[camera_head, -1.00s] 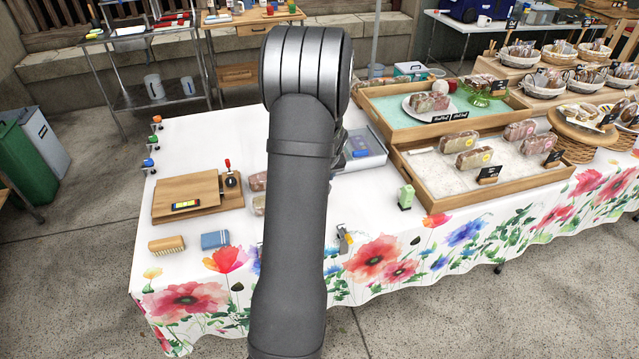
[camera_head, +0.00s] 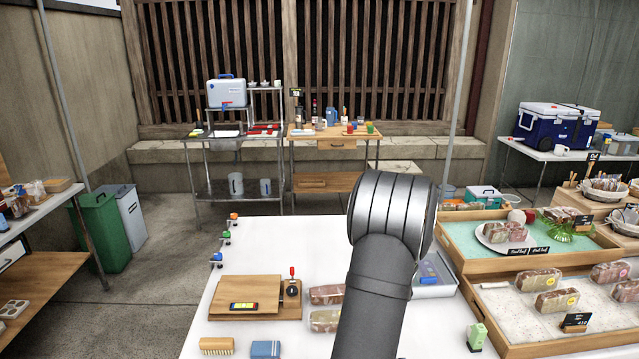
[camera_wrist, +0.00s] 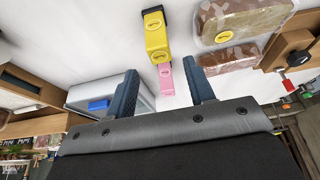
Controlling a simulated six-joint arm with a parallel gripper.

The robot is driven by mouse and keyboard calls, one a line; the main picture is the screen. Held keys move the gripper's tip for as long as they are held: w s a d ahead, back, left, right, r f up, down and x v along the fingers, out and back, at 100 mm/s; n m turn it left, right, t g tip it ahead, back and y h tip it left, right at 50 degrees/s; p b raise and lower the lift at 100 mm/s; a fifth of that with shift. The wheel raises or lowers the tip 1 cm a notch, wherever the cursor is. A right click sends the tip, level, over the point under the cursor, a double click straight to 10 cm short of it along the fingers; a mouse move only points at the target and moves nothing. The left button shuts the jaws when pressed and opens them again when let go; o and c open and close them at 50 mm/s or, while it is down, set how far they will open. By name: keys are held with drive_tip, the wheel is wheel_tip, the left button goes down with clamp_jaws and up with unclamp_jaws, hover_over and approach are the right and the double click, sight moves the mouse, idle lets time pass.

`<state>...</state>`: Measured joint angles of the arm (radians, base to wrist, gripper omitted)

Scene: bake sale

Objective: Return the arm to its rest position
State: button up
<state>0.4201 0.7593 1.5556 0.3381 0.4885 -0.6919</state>
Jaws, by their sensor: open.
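My gripper (camera_wrist: 162,98) shows in the wrist view with its two dark blue fingers spread apart and nothing between them. Beyond the fingertips, a yellow block-like item (camera_wrist: 156,38) and a pink one (camera_wrist: 166,78) lie on the white tabletop, apart from the fingers as far as I can tell. In the head view my grey arm rises from the bottom edge over the table (camera_head: 250,265), and its rounded joint hides the gripper.
A grey tray (camera_head: 432,275) and wooden display trays (camera_head: 535,262) stand to the right. A brush (camera_head: 216,346) and blue cloth (camera_head: 265,349) are at front left.

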drive_tip(key=x, duration=0.8)
drive_tip(key=shift+w+f, duration=0.1)
drive_tip(key=shift+f, duration=0.1)
drive_tip(key=shift+r, duration=1.05)
drive_tip(key=shift+f, duration=0.1)
